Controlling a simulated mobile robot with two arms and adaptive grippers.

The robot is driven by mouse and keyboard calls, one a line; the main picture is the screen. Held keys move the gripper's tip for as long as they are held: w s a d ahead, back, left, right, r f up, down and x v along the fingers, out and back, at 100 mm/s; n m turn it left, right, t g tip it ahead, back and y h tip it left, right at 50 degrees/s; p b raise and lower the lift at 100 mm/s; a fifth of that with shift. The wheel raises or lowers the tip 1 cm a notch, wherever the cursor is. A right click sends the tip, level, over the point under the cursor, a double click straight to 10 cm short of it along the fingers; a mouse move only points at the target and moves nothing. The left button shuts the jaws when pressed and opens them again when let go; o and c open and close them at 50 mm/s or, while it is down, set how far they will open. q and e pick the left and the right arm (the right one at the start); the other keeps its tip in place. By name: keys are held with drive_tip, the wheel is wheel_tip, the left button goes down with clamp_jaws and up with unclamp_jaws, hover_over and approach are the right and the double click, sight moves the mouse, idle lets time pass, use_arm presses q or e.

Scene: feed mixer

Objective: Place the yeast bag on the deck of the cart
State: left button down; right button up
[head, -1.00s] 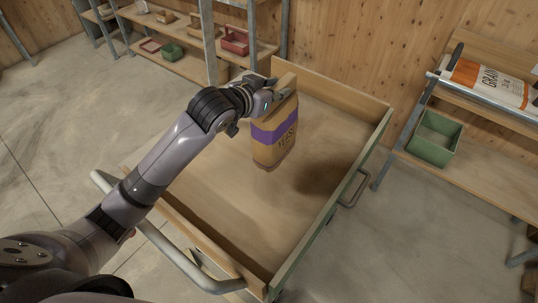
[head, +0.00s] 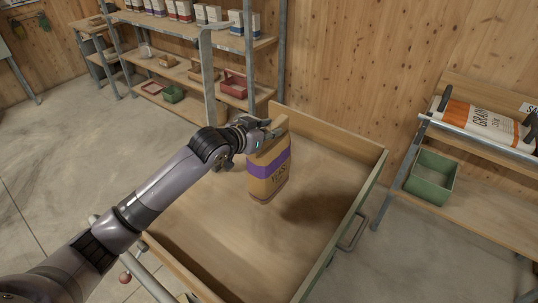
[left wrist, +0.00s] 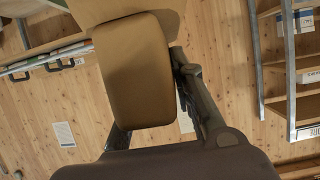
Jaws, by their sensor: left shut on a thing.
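The yeast bag (head: 267,181) is tan with a purple band and hangs roughly upright over the wooden deck of the cart (head: 215,240). My left gripper (head: 264,131) is shut on its upper end. In the left wrist view, the bag's plain brown end (left wrist: 140,75) shows between the fingers of my left gripper (left wrist: 160,110). A dark shadow lies on the deck to the right of the bag. I cannot tell for sure how far its bottom is from the deck. My right gripper is not in view.
The deck is otherwise empty, with raised wooden sides (head: 328,131). A green bin (head: 432,178) and a grain sack (head: 480,122) are on the right-hand rack. Shelves with packages and a red bin (head: 233,84) stand behind the cart.

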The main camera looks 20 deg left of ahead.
sight(252, 163)
use_arm(q)
drive_tip(key=shift+f+p, duration=0.55)
drive_tip(key=shift+f, duration=3.85)
drive_tip(key=c, duration=1.8)
unclamp_jaws()
drive_tip(key=shift+f, duration=0.3)
drive_tip(key=o, duration=0.4)
drive_tip(key=shift+o, duration=0.2)
drive_tip(key=b+v, duration=0.1)
drive_tip(key=v, duration=1.1)
drive_tip(key=shift+s+r+b, duration=0.1)
drive_tip(key=shift+b, duration=0.3)
